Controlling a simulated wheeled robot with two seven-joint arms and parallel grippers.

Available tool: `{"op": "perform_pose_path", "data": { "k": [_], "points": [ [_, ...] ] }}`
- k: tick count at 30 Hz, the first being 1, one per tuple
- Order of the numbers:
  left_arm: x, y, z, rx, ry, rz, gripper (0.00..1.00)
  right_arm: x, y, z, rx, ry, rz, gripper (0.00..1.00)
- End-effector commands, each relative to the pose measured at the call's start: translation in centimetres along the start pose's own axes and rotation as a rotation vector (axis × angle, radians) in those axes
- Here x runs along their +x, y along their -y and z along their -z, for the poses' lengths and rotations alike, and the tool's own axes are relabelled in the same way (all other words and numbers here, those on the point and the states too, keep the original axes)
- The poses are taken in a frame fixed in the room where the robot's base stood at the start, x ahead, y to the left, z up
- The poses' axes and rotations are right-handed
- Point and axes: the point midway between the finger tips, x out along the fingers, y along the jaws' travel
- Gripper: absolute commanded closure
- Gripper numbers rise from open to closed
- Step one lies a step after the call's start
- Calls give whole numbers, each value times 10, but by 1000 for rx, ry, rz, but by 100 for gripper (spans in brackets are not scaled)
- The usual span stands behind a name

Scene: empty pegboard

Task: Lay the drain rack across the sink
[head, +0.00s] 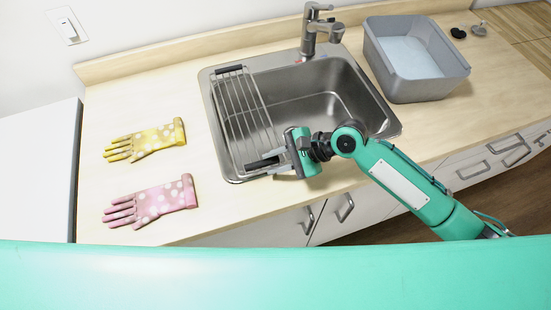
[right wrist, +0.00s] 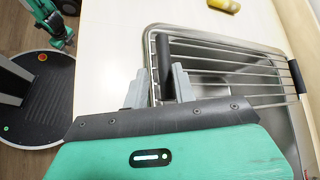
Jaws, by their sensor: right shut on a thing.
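The drain rack (head: 243,110) is a set of metal bars with a dark grip at each end. It lies across the left part of the steel sink (head: 387,127), front to back, with its far end at the back rim. My right gripper (head: 268,162) is at the rack's near end, shut on the dark grip. In the right wrist view the rack (right wrist: 230,72) runs to the right from the gripper (right wrist: 158,90), whose fingers stand on both sides of the dark grip. My left gripper is not in view.
A tap (head: 311,32) stands behind the sink. A grey basin (head: 418,88) is on the counter at the right, with a dark stopper (head: 458,33) beyond it. Yellow (head: 146,140) and pink (head: 151,202) spotted gloves lie left of the sink. Bare counter surrounds them.

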Motion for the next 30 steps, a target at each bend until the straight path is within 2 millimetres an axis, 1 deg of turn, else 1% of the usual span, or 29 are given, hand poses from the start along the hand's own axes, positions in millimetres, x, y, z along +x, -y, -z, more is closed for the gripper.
{"op": "perform_pose_path", "data": {
  "k": [7,20,21,23,24,30],
  "points": [
    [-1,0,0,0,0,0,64,0,1,0,-1,1,2,100],
    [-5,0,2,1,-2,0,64,6,-4,7,-2,1,2,100],
    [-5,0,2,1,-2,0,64,7,-5,8,0,0,0,71],
    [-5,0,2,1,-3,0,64,7,-5,8,0,0,0,59],
    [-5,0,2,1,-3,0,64,7,-5,8,0,0,0,51],
    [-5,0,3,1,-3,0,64,7,-5,8,0,0,0,51]
  ]
}}
